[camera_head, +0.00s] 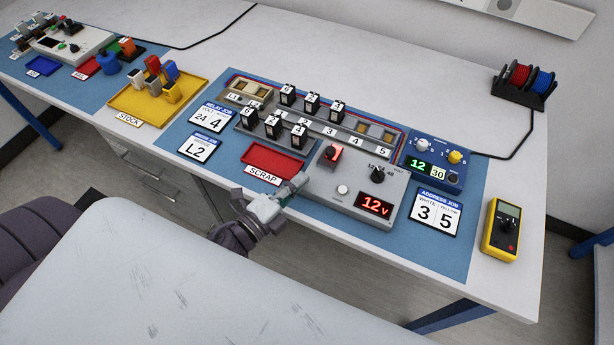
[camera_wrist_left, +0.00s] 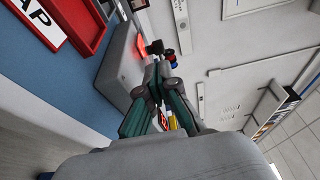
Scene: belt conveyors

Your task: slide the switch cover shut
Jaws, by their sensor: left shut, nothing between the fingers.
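The grey control box (camera_head: 352,196) stands on the blue mat and shows a red 12 V readout. A red lit switch (camera_head: 332,153) sits near its back left corner; it also glows in the left wrist view (camera_wrist_left: 141,47). The switch cover is too small to make out, so I cannot tell how far it is slid. My left gripper (camera_head: 302,181) is shut and empty, at the box's left front side, in front of the switch and apart from it. In the left wrist view its fingers (camera_wrist_left: 158,72) point toward the box's far end. My right gripper is not in view.
A black knob (camera_head: 377,174) and a white button (camera_head: 342,190) stand on the box. The red scrap tray (camera_head: 272,160) lies just left of it. A relay rack (camera_head: 316,124) is behind. A blue unit (camera_head: 433,166) and a yellow meter (camera_head: 502,230) are right.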

